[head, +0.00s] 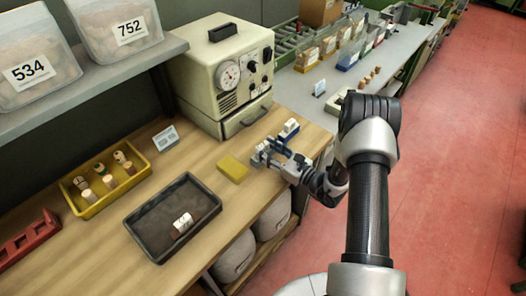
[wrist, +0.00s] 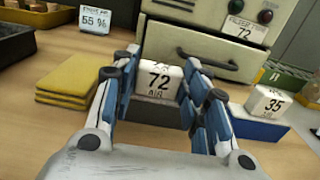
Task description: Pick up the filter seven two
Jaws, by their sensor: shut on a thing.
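The filter 72 (wrist: 160,80) is a white block with a black "72" on its front, upright between the blue-padded fingers of my gripper (wrist: 160,76) in the wrist view. My gripper is shut on it. A dark block or stand (wrist: 155,112) shows directly below the filter; I cannot tell whether they touch. In the head view my gripper (head: 272,152) is low over the bench's right part, in front of the beige machine, and the filter is hard to make out there.
A white block marked 35 (wrist: 268,102) sits on a blue stand (wrist: 255,128) to the right. The beige machine (head: 225,75) with a drawer stands behind.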

